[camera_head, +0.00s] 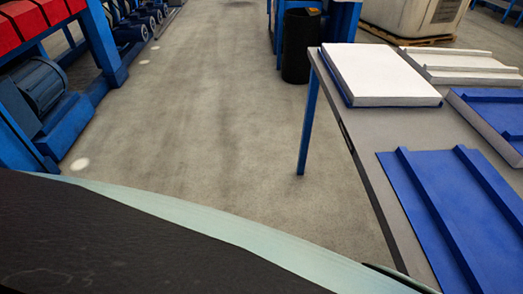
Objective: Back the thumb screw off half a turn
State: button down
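No thumb screw can be made out in the head view. My gripper is not in view. A grey table (362,148) with blue legs stands at the right. On it lie a white-topped sandwich panel (382,72) with a blue underside, a ribbed blue panel (455,190) in front, another blue panel (497,112) at the right edge and a pale ribbed panel (460,66) behind.
Blue machinery with a motor (38,84) and red blocks (22,25) stands at the left. A black bin (300,45) stands behind the table. The concrete floor (210,110) between is clear. A dark surface with a pale green edge (200,218) fills the lower left.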

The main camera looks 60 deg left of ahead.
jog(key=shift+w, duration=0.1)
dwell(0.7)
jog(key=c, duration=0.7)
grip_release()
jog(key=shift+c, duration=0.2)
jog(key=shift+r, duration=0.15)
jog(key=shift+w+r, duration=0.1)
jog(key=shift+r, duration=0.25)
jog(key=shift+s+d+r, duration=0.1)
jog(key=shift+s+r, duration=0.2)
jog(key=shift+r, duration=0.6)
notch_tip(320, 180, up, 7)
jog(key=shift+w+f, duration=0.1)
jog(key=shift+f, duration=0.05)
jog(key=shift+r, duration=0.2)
